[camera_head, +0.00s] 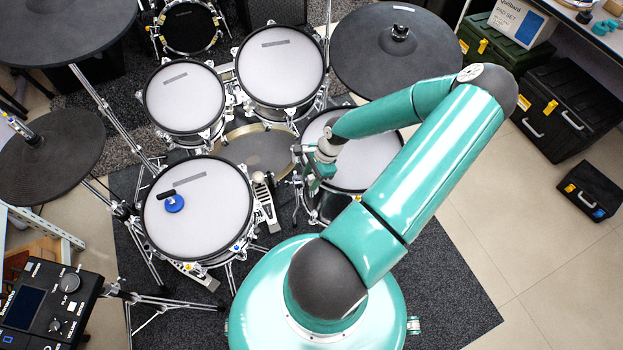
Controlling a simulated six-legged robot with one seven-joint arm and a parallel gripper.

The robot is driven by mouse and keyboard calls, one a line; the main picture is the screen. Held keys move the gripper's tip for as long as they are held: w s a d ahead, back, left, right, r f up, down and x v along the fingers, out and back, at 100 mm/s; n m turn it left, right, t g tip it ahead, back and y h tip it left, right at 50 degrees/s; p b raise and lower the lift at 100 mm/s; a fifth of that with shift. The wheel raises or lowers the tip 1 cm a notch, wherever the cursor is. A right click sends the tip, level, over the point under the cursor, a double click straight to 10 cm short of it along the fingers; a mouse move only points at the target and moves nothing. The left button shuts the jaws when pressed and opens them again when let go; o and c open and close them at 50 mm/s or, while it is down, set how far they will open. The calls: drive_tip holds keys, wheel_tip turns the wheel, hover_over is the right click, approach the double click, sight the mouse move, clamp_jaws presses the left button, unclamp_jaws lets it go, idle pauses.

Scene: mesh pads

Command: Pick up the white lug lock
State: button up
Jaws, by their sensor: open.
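I cannot make out a white lug lock for certain at this size. My gripper (312,186) is small in view, at the left rim of the right drum pad (375,160), to the right of the front left pad. It is open and I see nothing held in it. My arm covers part of the right pad.
A blue disc (175,204) and a black stick-like piece lie on the front left pad. Black cymbal pads (365,55) and two rear drum pads (185,95) stand around. A pedal (264,200) is between the front pads. A drum module (45,305) is lower left.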

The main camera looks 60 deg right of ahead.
clamp_jaws()
drive_tip(key=shift+r, duration=0.15)
